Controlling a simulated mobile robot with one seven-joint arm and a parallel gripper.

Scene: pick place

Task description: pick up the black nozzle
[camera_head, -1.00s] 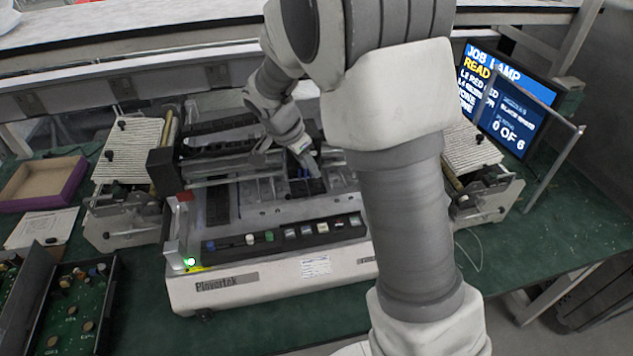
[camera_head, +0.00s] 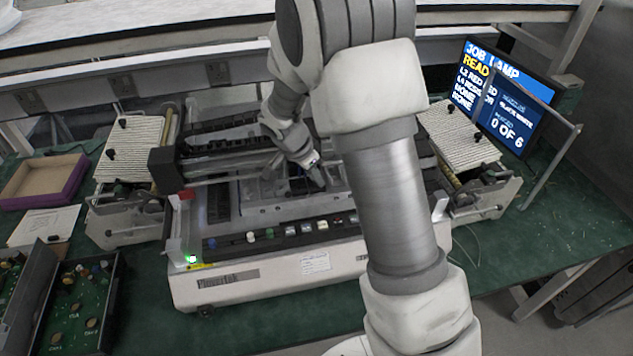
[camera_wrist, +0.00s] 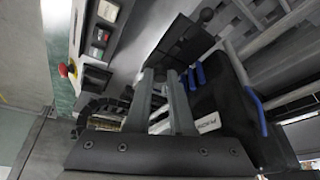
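My gripper (camera_head: 316,180) is low over the bed of the white placement machine (camera_head: 235,280), right of its middle. In the wrist view my gripper (camera_wrist: 161,76) has two grey fingers with a gap between them, and nothing is clearly held. A dark block (camera_wrist: 178,45) lies just beyond the fingertips; I cannot tell whether they touch it. I cannot make out for certain which dark part is the black nozzle. My arm hides part of the machine's right side in the head view.
A front strip (camera_head: 275,235) carries small coloured knobs and switches. Slatted feeders stand at left (camera_head: 125,150) and right (camera_head: 455,135). A purple-edged tray (camera_head: 45,180) and circuit-board trays (camera_head: 80,300) are at left. A monitor (camera_head: 505,95) stands at right.

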